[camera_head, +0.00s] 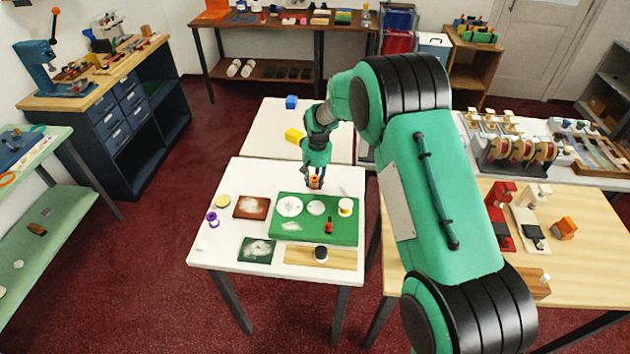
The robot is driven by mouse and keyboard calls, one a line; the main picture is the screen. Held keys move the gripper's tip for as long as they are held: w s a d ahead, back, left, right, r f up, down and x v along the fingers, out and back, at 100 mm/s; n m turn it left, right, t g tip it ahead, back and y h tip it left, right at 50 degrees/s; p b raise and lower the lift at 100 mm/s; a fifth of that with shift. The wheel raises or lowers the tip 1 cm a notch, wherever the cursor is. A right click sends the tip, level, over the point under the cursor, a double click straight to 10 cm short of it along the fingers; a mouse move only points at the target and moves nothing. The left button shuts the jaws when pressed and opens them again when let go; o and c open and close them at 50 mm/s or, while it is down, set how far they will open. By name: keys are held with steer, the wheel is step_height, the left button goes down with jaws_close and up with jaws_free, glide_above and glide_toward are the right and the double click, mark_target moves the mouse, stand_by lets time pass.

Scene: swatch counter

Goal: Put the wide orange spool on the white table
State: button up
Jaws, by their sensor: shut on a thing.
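My gripper (314,182) is shut on a small orange thing, which looks like the orange spool (315,181); the fingers hide much of it. It is over the front white table (262,173), near the back edge of the green mat (343,231). I cannot tell whether the spool touches the surface beneath it. A second white table (262,130) stands directly behind, with a blue block (291,102) and a yellow block (294,135) on it.
The green mat bears white discs, a white-and-yellow roll (345,206) and a red item (328,226). A brown board (250,207), purple spool (212,218), dark green mat (257,250) and wooden board (335,257) lie around it. The front table's back-left area is clear.

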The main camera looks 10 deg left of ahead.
mark_target(317, 181)
steer(key=o, duration=1)
steer(key=shift+f, duration=0.1)
steer(key=shift+o, duration=0.2)
steer(key=shift+r, duration=0.2)
step_height(317, 181, up, 12)
steer(key=s+p, duration=0.1)
steer(key=p, duration=0.1)
steer(key=shift+d, duration=0.3)
